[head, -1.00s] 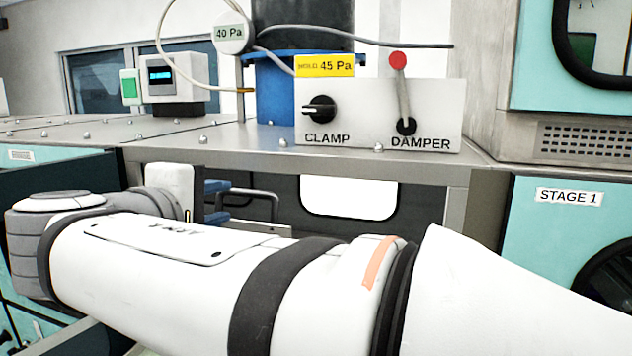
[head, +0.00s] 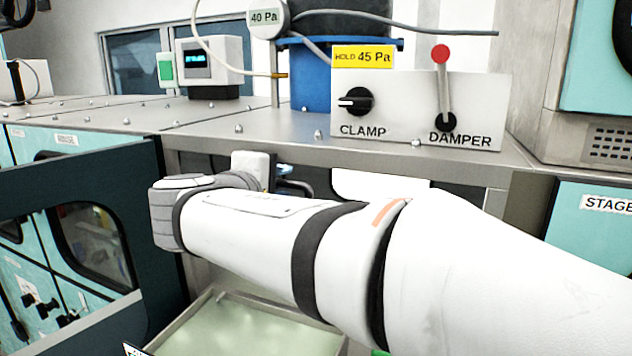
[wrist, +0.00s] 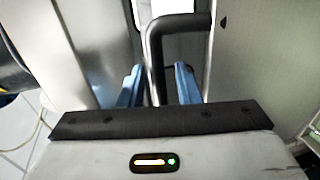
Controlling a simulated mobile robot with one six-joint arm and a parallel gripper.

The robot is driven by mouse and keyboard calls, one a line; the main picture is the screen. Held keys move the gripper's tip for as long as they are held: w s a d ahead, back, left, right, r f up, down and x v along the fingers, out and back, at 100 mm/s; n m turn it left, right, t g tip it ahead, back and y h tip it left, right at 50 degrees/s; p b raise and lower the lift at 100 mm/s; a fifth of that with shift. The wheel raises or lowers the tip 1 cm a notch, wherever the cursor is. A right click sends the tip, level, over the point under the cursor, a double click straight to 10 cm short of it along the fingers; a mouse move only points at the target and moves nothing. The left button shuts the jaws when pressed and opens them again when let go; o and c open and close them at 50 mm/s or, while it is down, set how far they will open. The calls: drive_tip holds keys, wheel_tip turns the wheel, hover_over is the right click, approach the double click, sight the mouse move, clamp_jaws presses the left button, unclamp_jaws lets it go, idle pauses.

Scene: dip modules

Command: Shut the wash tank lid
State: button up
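In the wrist view, my gripper (wrist: 158,84) has its two blue fingers apart. A dark bent handle bar (wrist: 155,50) runs down between them, close to the left finger, with a small gap to the right one. The bar bends right toward a grey panel (wrist: 255,60). In the head view, my forearm hides most of the gripper; a bit of blue and the dark handle (head: 298,186) show behind it under the counter. An open tank (head: 165,345) with pale green liquid lies below. I cannot tell for certain which panel is its lid.
A steel counter (head: 270,125) above my arm carries a box with a CLAMP knob (head: 356,101) and a red-tipped DAMPER lever (head: 443,85). A dark windowed panel (head: 150,190) stands at left, near the tank. A teal STAGE cabinet (head: 590,235) is at right.

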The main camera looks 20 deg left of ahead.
clamp_jaws()
drive_tip(key=shift+d, duration=0.1)
drive_tip(key=shift+s+f+b, duration=0.1)
drive_tip(key=shift+s+b, duration=0.05)
drive_tip(key=shift+b, duration=0.15)
